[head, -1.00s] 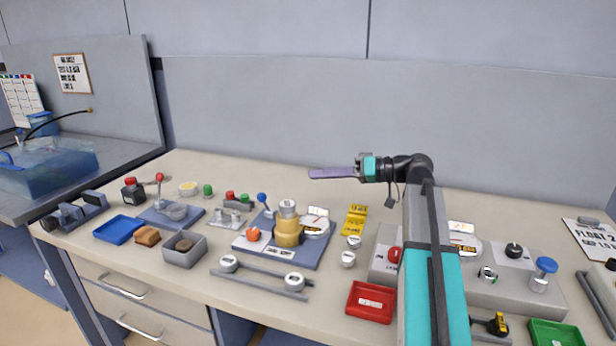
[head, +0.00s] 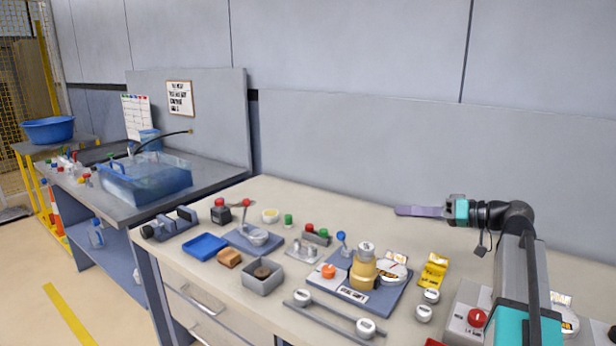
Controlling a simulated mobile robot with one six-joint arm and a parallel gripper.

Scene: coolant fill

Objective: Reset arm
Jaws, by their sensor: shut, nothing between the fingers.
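My gripper (head: 427,211) is at the right of the head view, raised above the bench and pointing left. Its long purple-grey fingers lie together, with nothing between them. My arm reaches up from the lower right corner and bends at the wrist. The gripper is apart from everything on the bench.
The bench top (head: 400,222) holds a blue board with a brass fixture (head: 363,273), a grey box (head: 263,280), a blue tray (head: 205,246) and a yellow sign (head: 433,269). A sink counter with a clear blue tank (head: 150,182) stands left. A wall panel (head: 350,150) rises behind.

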